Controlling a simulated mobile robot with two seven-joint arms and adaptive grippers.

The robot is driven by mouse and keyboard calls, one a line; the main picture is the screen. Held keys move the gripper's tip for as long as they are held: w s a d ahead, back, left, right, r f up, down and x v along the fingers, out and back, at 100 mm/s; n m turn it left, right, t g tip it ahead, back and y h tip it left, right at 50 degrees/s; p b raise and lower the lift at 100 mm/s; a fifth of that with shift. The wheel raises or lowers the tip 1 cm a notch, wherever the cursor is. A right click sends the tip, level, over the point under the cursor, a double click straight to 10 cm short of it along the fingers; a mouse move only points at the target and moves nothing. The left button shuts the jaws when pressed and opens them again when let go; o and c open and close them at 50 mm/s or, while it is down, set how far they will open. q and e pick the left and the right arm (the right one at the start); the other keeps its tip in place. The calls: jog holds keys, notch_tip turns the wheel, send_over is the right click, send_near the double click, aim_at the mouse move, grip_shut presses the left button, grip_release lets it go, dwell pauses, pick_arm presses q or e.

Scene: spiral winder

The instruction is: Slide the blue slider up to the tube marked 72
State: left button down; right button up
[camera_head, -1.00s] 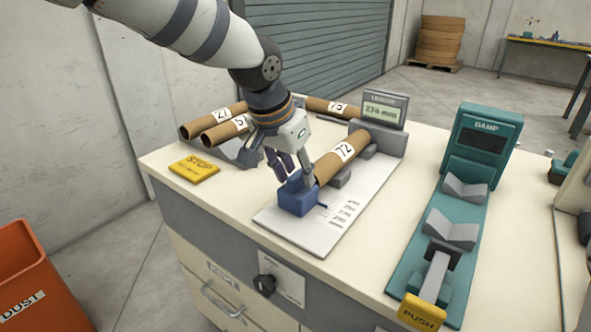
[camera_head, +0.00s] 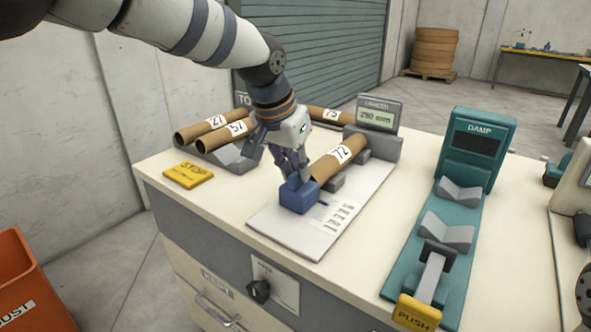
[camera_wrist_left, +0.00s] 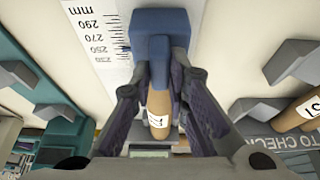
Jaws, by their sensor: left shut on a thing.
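The blue slider (camera_head: 299,197) stands on the white measuring board at the near end of the brown tube marked 72 (camera_head: 342,156). My left gripper (camera_head: 292,173) reaches down from above and is shut on the slider's upper part. In the left wrist view the fingers (camera_wrist_left: 165,62) close on the slider (camera_wrist_left: 165,28), with the tube (camera_wrist_left: 159,100) in line with it. Whether slider and tube touch is hidden by the fingers. The display (camera_head: 378,117) shows a length in mm, its digits blurred.
Tubes marked 27 (camera_head: 213,124) and 57 (camera_head: 228,133) lie in a rack to the left, by a yellow STOP plate (camera_head: 188,175). A teal DAMP device (camera_head: 480,150) stands to the right. An orange bin (camera_head: 28,290) is at the lower left.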

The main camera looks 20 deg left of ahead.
pick_arm(q)
jog(key=c, duration=1.6)
grip_release()
jog(key=shift+w+d, duration=0.1)
jog(key=shift+w, duration=0.1)
jog(key=shift+o, duration=0.2)
jog(key=v, duration=1.2)
jog(key=shift+f, duration=0.1)
